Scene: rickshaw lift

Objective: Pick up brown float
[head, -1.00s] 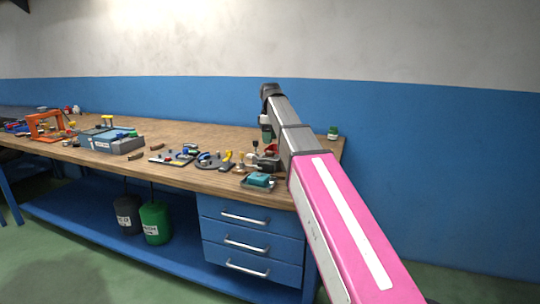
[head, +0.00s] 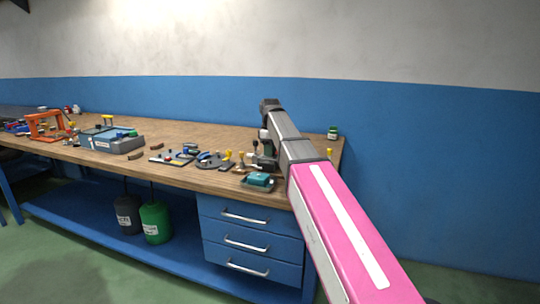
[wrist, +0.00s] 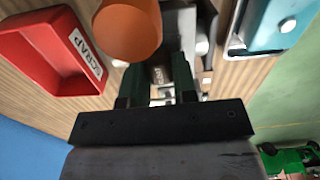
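My gripper (wrist: 157,78) points down over the bench in the wrist view, its two dark green fingers apart. A small grey-brown piece (wrist: 160,72) shows between or below the fingers; I cannot tell whether they touch it, or whether it is the brown float. A large orange-brown rounded thing (wrist: 128,32) is close beside the fingers, toward the red tray. In the head view my gripper (head: 262,160) is low at the bench's right end, partly hidden among the parts there. A small tan piece (head: 240,166) stands just left of it. I cannot single out the float with certainty.
A red tray marked SCRAP (wrist: 50,55) lies beside my gripper. A teal part in a grey tray (head: 258,180) is at the bench's front edge. Tools and a grey-blue box (head: 112,140) stand farther left. A green jar (head: 332,133) is at the back right.

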